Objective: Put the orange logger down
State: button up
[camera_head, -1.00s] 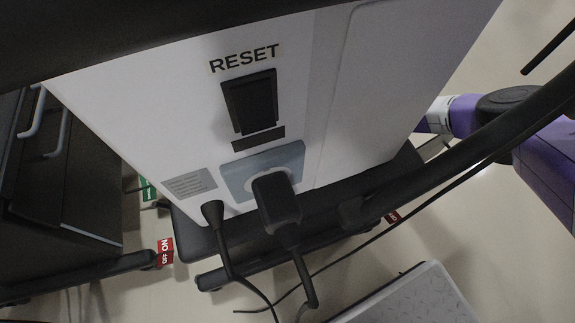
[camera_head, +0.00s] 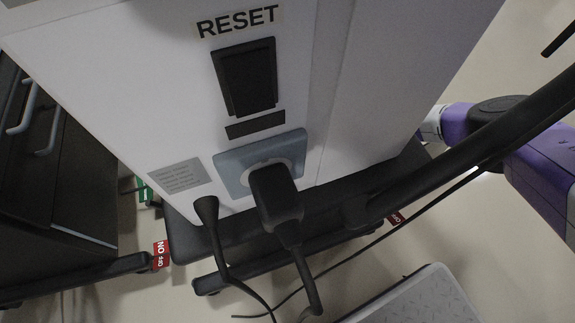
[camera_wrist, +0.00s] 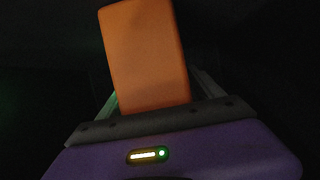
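The orange logger (camera_wrist: 146,52) is a plain block with rounded edges, standing out from my gripper in the wrist view. My gripper (camera_wrist: 150,75) has a finger on each side of the logger and is shut on it. The fingertips are mostly hidden in the dark and behind the logger. The surroundings in the wrist view are almost black, so no surface shows under or behind the logger. Neither the gripper nor the logger shows in the head view, where only part of my purple arm (camera_head: 540,150) is at the right.
A white ventilator cabinet (camera_head: 120,80) fills the head view, with a RESET label, a black switch (camera_head: 246,77) and a plug (camera_head: 274,198) with cables below. A dark cart (camera_head: 60,190) stands at left. A pale patterned platform (camera_head: 425,298) lies at lower right. Some floor is bare.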

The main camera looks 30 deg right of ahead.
jog(key=shift+r, duration=0.1)
jog(key=shift+d+r, duration=0.15)
jog(key=shift+d, duration=0.15)
jog(key=p+v, duration=0.2)
jog(key=v, duration=0.9)
jog(key=shift+d, duration=0.15)
jog(key=shift+r, duration=0.1)
